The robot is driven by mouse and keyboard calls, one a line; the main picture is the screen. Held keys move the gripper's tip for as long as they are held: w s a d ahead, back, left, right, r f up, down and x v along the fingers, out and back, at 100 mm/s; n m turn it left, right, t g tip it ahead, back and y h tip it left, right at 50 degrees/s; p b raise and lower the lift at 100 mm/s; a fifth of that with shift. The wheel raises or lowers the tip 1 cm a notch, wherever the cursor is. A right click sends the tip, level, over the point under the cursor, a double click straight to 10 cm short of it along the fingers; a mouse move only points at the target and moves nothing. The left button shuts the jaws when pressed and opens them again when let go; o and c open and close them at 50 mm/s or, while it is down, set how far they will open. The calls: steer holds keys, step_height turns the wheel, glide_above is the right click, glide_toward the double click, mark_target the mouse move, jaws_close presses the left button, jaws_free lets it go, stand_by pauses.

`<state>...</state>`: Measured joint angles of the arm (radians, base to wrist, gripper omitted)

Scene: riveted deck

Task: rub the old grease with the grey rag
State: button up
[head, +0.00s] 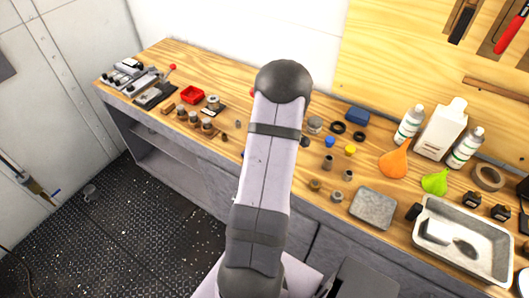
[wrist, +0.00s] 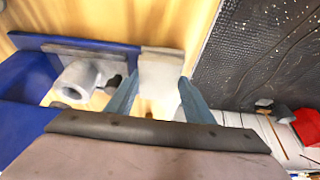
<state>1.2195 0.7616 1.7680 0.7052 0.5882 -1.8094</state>
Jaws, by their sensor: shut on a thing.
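In the wrist view, my gripper (wrist: 159,92) has its two blue-grey fingers shut on a pale grey, block-like thing (wrist: 160,70). I cannot tell whether this is the rag. In the head view my arm hides the gripper and what it holds. A flat grey square (head: 373,208) lies on the bench right of my arm; it may be cloth or a plate. A pale tray (head: 430,205) at the right has a dark smear on its floor. I cannot make out old grease for certain.
The wrist view shows a large blue body (wrist: 28,78) and a grey cylinder (wrist: 77,78) close left of the fingers. On the wooden bench, white bottles (head: 440,130), an orange funnel (head: 394,162) and small parts crowd the right. A red tray (head: 192,94) stands left.

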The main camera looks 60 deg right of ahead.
steer(key=shift+w+a+f+b, duration=0.1)
steer(key=shift+w+b, duration=0.2)
steer(key=shift+w, duration=2.85)
steer(key=shift+w+r, duration=0.25)
step_height(320, 180, up, 8)
steer(key=p, duration=0.3)
steer(key=shift+f, duration=0.1)
steer(key=w+a+r, duration=0.1)
steer(key=w+a, duration=0.4)
steer(key=a, duration=0.5)
steer(key=w+a+r, duration=0.2)
steer(key=w+a, duration=0.2)
steer(key=a, duration=0.5)
steer(key=a+r, duration=0.2)
steer(key=a, duration=1.9)
steer(key=shift+a+r, duration=0.15)
steer(key=shift+a, duration=0.15)
steer(key=shift+d, duration=0.15)
